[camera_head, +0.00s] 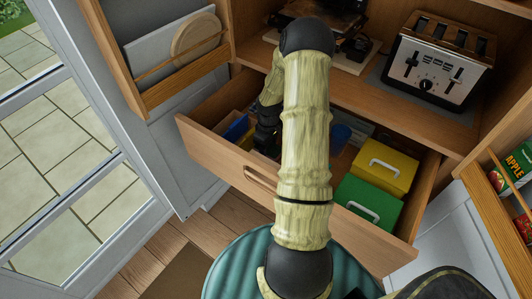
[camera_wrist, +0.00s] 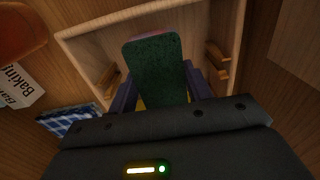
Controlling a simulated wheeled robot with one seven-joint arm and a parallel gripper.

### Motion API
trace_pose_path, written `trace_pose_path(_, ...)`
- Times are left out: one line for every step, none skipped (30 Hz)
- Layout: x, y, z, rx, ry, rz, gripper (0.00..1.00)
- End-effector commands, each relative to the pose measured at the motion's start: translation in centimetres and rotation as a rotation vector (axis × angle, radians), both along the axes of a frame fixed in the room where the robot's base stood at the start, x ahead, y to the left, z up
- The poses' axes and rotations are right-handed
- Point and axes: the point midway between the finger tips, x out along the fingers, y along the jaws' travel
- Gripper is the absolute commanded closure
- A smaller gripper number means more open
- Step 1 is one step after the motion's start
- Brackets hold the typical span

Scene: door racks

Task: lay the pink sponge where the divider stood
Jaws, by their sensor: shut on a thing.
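The pink sponge (camera_wrist: 153,66) is in the wrist view, with a dark green, speckled face toward the camera and a thin pink edge at its top. My gripper (camera_wrist: 158,88) is shut on it, with a dark finger on each side. Beyond it is a bare wooden compartment of the drawer (camera_wrist: 85,45), with slotted wooden holders (camera_wrist: 217,62) on opposite walls. No divider shows between these holders. In the head view my arm hides the sponge and the drawer's middle. I cannot tell whether the sponge touches the drawer floor.
In the head view, a yellow box (camera_head: 385,168) and a green box (camera_head: 366,204) fill the drawer's right end; a blue thing (camera_head: 237,128) lies at its left. A toaster (camera_head: 437,62) stands above. The wrist view shows a baking packet (camera_wrist: 18,85) and checked cloth (camera_wrist: 68,120).

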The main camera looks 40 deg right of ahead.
Motion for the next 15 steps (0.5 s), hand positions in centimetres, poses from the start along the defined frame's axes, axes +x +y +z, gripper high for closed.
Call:
trace_pose_path(-0.1,0.1,-0.9,0.002,0.003,0.002,0.74)
trace_pose_path(0.0,0.1,-1.3,0.002,0.003,0.001,0.74)
trace_pose_path(-0.1,0.1,-1.9,0.003,0.003,0.001,0.74)
trace_pose_path(-0.1,0.1,-2.3,0.003,0.003,0.0,0.74)
trace_pose_path(0.0,0.1,-2.6,0.003,0.002,0.0,0.74)
trace_pose_path(0.0,0.1,-2.9,0.002,0.002,0.0,0.74)
trace_pose_path(0.0,0.0,-3.1,0.002,0.002,0.0,0.74)
trace_pose_path(0.0,0.0,-3.1,0.001,0.001,0.0,0.74)
trace_pose_path(0.0,0.0,-3.1,0.001,0.0,0.0,0.74)
trace_pose_path(0.0,0.0,-3.1,0.0,0.0,0.0,0.74)
trace_pose_path(0.0,0.0,-3.0,0.0,0.0,0.0,0.74)
trace_pose_path(0.0,0.0,-3.0,0.001,0.0,0.0,0.74)
trace_pose_path(0.0,0.0,-3.0,0.001,0.0,0.0,0.74)
trace_pose_path(0.0,0.0,-3.0,0.001,0.0,0.0,0.74)
trace_pose_path(0.0,0.0,-3.1,0.001,0.0,0.0,0.74)
